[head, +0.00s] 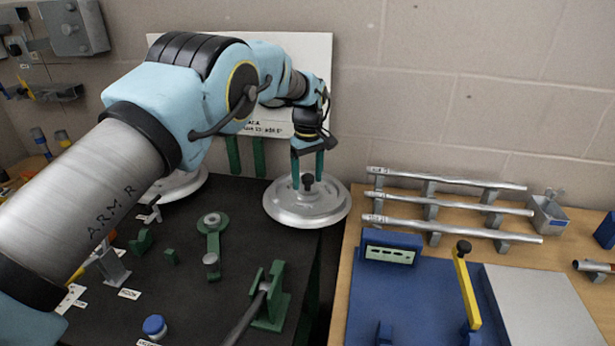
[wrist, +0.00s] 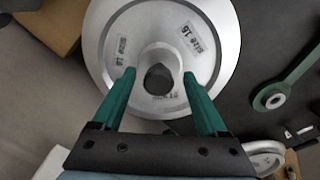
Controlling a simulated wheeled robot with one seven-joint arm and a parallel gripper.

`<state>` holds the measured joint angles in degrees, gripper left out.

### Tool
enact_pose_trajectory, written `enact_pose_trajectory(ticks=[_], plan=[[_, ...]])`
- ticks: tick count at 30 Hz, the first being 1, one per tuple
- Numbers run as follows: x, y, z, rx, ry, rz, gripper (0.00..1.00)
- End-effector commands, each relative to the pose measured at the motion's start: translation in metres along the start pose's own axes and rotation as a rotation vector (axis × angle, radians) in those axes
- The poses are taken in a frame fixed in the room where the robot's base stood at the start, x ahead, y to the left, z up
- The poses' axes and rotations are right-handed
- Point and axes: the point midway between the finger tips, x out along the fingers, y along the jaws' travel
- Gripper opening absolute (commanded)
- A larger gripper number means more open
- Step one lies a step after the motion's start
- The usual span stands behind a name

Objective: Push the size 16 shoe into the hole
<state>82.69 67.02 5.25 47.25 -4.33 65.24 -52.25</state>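In the wrist view the shoe (wrist: 105,55) carries "size 16" labels. My gripper (head: 308,160) points down over the hub. In the wrist view its green fingers (wrist: 159,78) are spread, one on each side of the dark knob, with gaps to it. I cannot tell whether they touch the hub. I cannot make out which opening is the hole.
Another silver disc (head: 185,187) is partly behind my arm. Green fixtures (head: 268,305) and a green wrench-like part (head: 213,240) are on the black table (head: 190,310). A wooden bench (head: 345,285) on the right holds a pipe rack (head: 450,210) and a blue machine (head: 410,290).

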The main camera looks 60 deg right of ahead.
Motion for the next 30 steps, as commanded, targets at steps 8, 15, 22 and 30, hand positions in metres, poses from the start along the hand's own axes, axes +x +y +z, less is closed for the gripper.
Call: enact_pose_trajectory(ticks=[8,15,22,30], plan=[[0.001,-0.001,0.001,0.0,-0.002,-0.003,0.78],[-0.013,0.0,0.0,0.0,-0.001,-0.001,0.78],[-0.032,0.0,-0.001,0.0,0.0,0.0,0.78],[-0.049,0.0,-0.001,0.0,-0.001,-0.001,0.78]])
